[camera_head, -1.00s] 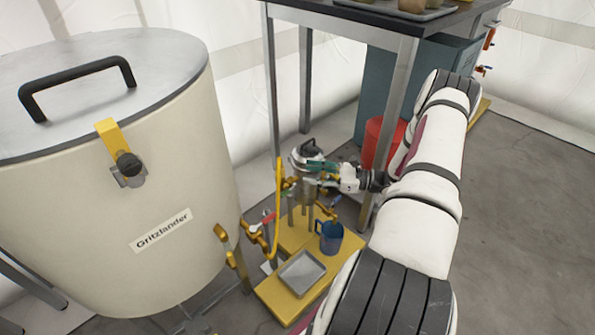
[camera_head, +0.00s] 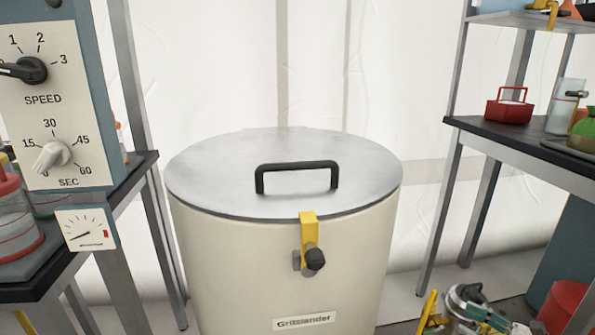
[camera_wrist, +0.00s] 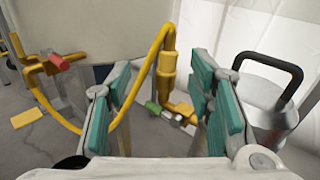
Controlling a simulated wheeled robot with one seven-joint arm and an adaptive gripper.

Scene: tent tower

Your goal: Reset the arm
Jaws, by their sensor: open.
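My gripper (camera_wrist: 162,105) is open in the wrist view, its two teal-padded fingers apart with nothing held. A yellow valve fitting (camera_wrist: 178,110) with a green handle shows between and beyond the fingers; I cannot tell how close it is. A yellow hose (camera_wrist: 140,78) curves behind the gap. A small metal pot (camera_wrist: 262,105) with a black lid handle stands to the right of the fingers.
A large cream Gritzlander drum (camera_head: 250,270) with a closed lid stands in the middle. A bench with a control panel (camera_head: 55,105) is at left. A dark-topped table (camera_head: 520,150) holds a red container (camera_head: 508,105) at right. A red bin (camera_head: 565,305) stands below it.

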